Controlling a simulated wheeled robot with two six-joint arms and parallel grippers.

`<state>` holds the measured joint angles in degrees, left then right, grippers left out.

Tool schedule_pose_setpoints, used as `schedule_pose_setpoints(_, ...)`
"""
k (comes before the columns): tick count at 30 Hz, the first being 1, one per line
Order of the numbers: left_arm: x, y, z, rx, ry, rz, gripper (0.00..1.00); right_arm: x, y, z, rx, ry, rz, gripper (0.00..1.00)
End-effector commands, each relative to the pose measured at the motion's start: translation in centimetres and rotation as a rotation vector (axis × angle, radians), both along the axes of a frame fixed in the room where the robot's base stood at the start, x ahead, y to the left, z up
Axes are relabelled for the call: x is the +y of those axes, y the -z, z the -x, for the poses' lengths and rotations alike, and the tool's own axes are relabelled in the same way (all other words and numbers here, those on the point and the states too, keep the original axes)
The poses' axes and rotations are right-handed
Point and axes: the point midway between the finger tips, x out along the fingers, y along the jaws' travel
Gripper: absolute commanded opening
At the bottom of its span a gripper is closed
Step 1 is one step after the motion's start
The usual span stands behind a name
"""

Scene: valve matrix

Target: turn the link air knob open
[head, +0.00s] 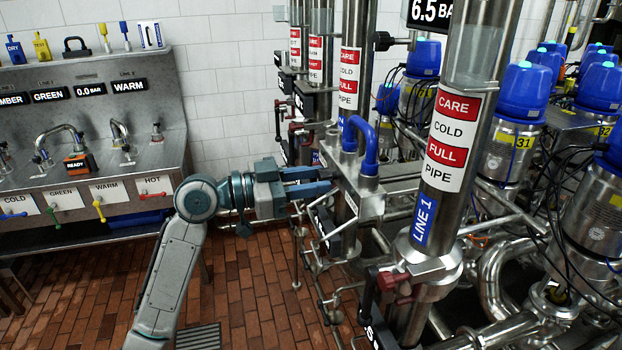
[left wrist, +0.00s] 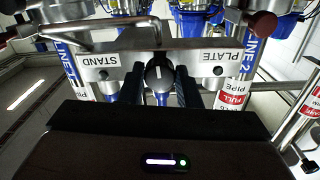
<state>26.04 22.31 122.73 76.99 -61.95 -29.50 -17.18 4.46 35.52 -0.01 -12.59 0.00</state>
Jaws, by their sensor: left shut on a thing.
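The link air knob (left wrist: 158,75) is a round dark knob with a pale pointer mark, on the front of a steel plate (left wrist: 105,66) lettered STAND and PLATE, which reads upside down in the left wrist view. In that view the pointer mark stands about vertical. My left gripper (left wrist: 158,88) has one dark finger on each side of the knob and is shut on it. In the head view my left gripper (head: 328,178) reaches in from the left to the plate's near side, and the knob cannot be made out there. My right gripper is not in view.
A steel pipe with a CARE COLD FULL PIPE label (head: 447,140) stands right of the plate. A blue U-shaped pipe (head: 368,142) sits on top of it. Red-handled valves (head: 392,282) stick out below. A steel sink bench (head: 90,150) is at left, with open tiled floor between.

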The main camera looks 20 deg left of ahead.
Motion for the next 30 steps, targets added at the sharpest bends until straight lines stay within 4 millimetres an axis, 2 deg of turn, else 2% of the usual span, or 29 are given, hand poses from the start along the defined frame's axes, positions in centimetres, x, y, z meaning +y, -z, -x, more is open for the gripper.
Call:
schedule_pose_setpoints(14,0.0,-0.3,0.1,0.337,-0.001,0.228,0.07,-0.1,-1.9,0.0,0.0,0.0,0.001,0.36)
schedule_pose_setpoints(30,-0.1,-0.5,0.2,0.764,0.0,0.518,0.07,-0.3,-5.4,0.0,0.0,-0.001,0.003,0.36)
